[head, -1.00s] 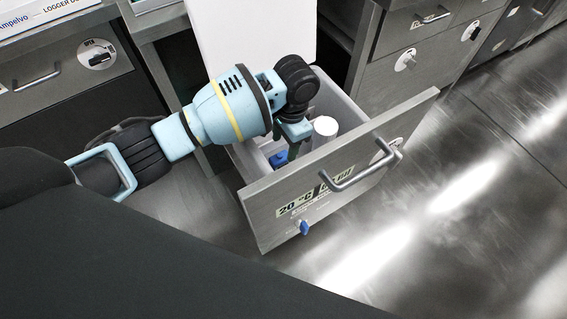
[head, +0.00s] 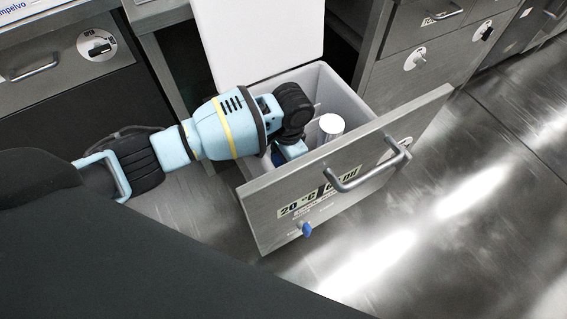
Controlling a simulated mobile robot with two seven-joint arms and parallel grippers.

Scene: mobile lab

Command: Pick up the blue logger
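My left gripper (head: 288,154) reaches down into the open drawer (head: 352,104). Its fingers are mostly hidden by the wrist and the drawer front, so I cannot see whether they are open or shut. A small patch of blue, apparently the blue logger (head: 277,158), shows beside the gripper inside the drawer; the rest of it is hidden. I cannot tell whether the gripper touches it. My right gripper is not in view.
A white-topped cylinder (head: 331,124) stands in the drawer, right of my gripper. A white raised lid (head: 262,35) stands behind. Open floor lies to the right.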

